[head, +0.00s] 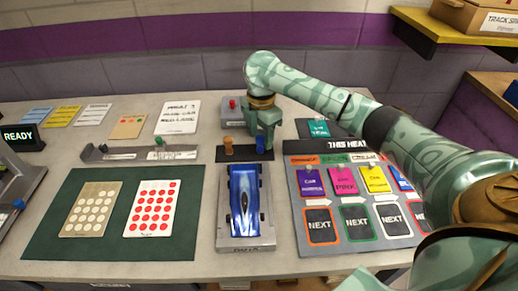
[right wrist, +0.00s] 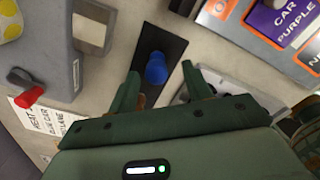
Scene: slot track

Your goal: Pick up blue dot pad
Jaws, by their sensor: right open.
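The blue dot pad (head: 260,145) stands upright on a dark strip (head: 238,154), with a brown-orange pad (head: 228,145) to its left. My right gripper (head: 262,133) is above the blue pad, fingers pointing down. In the right wrist view the blue pad (right wrist: 156,68) shows between the open fingers (right wrist: 160,72), with a gap on each side. The fingers do not appear to touch it. My left gripper is not in view.
A blue car (head: 244,195) stands on a grey stand just in front. A board of coloured cards (head: 350,235) lies to the right. A green mat (head: 110,245) with two dotted sheets lies left. A grey box with a red knob (head: 232,104) is behind.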

